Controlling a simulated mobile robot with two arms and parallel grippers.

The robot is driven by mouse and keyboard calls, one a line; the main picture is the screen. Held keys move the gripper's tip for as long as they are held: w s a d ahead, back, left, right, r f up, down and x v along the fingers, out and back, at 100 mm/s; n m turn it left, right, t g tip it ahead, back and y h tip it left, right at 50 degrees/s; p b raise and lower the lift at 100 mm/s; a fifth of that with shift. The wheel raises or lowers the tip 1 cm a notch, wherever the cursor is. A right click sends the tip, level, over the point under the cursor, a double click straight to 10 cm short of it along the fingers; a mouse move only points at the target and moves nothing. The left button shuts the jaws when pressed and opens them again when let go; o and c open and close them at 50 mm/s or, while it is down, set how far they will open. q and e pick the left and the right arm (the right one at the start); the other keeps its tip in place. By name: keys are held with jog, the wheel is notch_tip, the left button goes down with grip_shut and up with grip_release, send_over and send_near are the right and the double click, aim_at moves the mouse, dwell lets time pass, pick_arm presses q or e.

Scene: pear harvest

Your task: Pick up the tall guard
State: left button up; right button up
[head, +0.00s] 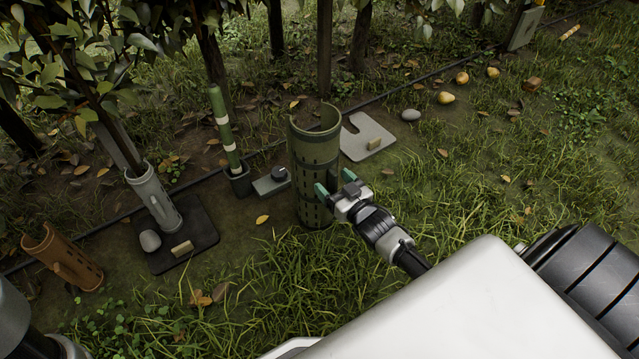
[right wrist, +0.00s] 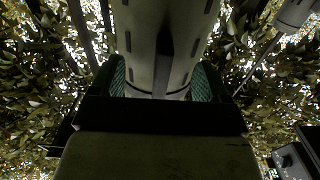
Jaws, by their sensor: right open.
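The tall guard (head: 308,160) is a dark green, slotted tube standing upright on the ground in the middle of the head view. Its top is open and its wall has a gap on one side. My right gripper (head: 336,187) is at the guard's right front side, with green-padded fingers apart. In the right wrist view the guard (right wrist: 183,40) rises between the two open fingers (right wrist: 160,82), one on each side of it. I cannot tell whether the pads touch it. My left gripper is out of view.
A grey guard (head: 152,198) surrounds a thin trunk on a dark mat (head: 195,240). A brown guard (head: 62,258) leans at left. A striped stake (head: 225,132) and a grey box (head: 268,185) stand left of the tall guard. A pale notched mat (head: 372,131) lies behind right.

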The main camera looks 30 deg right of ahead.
jog(key=shift+w+a, duration=0.1)
jog(key=shift+w, duration=0.35)
grip_shut()
